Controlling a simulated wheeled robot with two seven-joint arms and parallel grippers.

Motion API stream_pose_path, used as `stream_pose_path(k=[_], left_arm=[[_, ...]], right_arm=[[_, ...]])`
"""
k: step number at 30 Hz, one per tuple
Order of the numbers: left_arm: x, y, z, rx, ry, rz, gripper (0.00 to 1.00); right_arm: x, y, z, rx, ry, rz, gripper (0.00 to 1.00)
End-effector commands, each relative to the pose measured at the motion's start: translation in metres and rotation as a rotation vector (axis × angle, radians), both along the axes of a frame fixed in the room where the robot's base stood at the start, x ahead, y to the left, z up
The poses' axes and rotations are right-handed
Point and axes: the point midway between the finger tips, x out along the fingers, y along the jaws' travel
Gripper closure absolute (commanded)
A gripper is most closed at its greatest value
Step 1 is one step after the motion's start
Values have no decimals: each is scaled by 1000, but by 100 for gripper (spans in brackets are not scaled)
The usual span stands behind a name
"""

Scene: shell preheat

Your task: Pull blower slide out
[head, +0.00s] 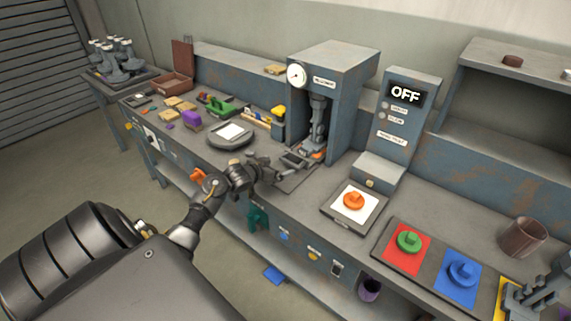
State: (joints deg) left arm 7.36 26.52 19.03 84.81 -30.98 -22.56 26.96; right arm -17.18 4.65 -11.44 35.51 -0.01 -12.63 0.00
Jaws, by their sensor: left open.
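The blower cabinet (332,75) is a blue-grey box with a round gauge on its upper front. A dark upright nozzle unit (318,125) stands in its bay, with an orange part at its foot. A low slide plate (292,181) sticks out from the bay onto the bench. My left gripper (289,174) is at the front of the bay, by the slide's near end. It is open; I cannot tell whether its fingers touch the slide's handle. The handle is hard to make out behind the gripper.
A control post (405,93) reading OFF stands right of the cabinet. An orange knobbed piece (354,200) sits on a white pad; green (409,240) and blue (462,272) pieces sit on coloured pads. A round plate (217,141) lies left of the gripper. A brown cup (522,237) stands far right.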

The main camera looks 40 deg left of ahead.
Motion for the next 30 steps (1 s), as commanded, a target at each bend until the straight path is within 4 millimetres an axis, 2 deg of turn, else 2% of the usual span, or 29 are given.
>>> stream_pose_path(k=[3,9,15,23,30], left_arm=[[21,0,-8,-2,1,1,0],[45,1,-18,0,0,0,0],[54,1,-23,2,1,0,0],[55,1,-23,3,1,-1,0],[55,1,-23,2,1,-1,30]], right_arm=[[0,2,1,2,0,-1,100],[0,3,0,3,0,-1,100],[0,3,0,3,0,-1,100],[0,3,0,3,0,-1,100],[0,3,0,3,0,-1,100]])
